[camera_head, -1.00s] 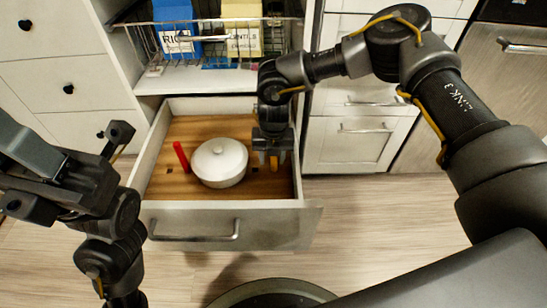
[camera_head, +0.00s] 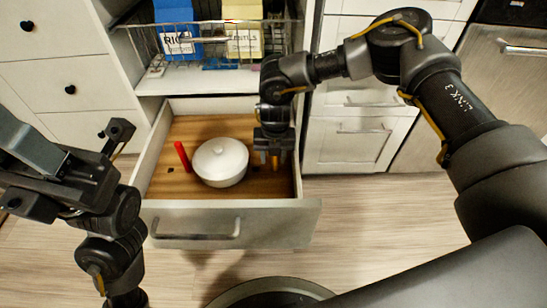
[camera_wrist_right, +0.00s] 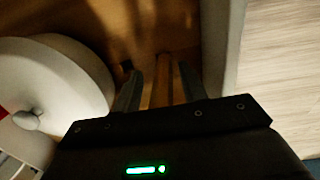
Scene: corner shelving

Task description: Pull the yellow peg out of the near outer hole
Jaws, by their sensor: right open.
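The yellow peg (camera_head: 275,161) stands at the right side of the open drawer's wooden floor, partly hidden by my right gripper (camera_head: 275,155). In the right wrist view, the peg (camera_wrist_right: 161,85) shows between the two open fingers of the right gripper (camera_wrist_right: 163,88). Whether either finger touches it, I cannot tell. The hole around its foot is hidden.
A white lidded pot (camera_head: 220,165) stands left of the peg, close to my right gripper. The drawer's right wall (camera_wrist_right: 222,60) is close beside the gripper. A wire basket with boxes (camera_head: 205,45) is above.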

